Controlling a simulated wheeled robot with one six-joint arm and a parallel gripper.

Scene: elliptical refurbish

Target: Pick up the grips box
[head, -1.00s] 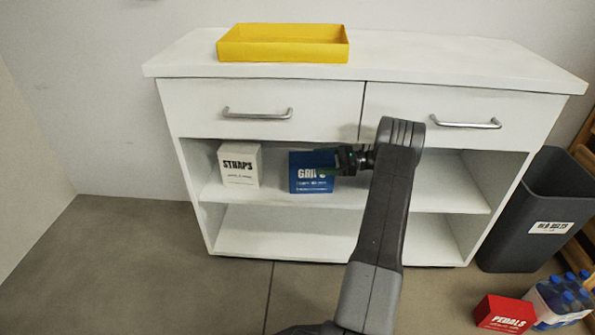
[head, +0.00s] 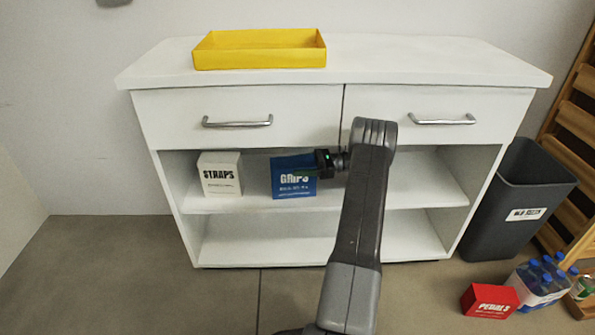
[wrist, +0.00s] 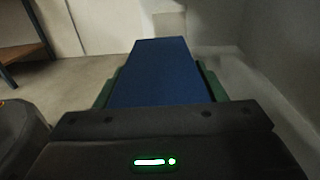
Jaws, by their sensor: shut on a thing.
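The blue grips box (head: 290,180) is at the upper open shelf of the white cabinet, slightly tilted in the head view. My gripper (head: 318,164) reaches in from the right and is shut on the box. In the wrist view the blue box (wrist: 155,75) fills the space between the green fingers of my gripper (wrist: 160,88). Part of the box's right side is hidden behind my gripper. I cannot tell whether the box still touches the shelf.
A white straps box (head: 219,175) stands left of the grips box. The cabinet (head: 400,70) carries a yellow tray (head: 260,62) on top. A grey bin (head: 510,210), a red pedals box (head: 489,300) and a bottle pack (head: 540,280) stand at right.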

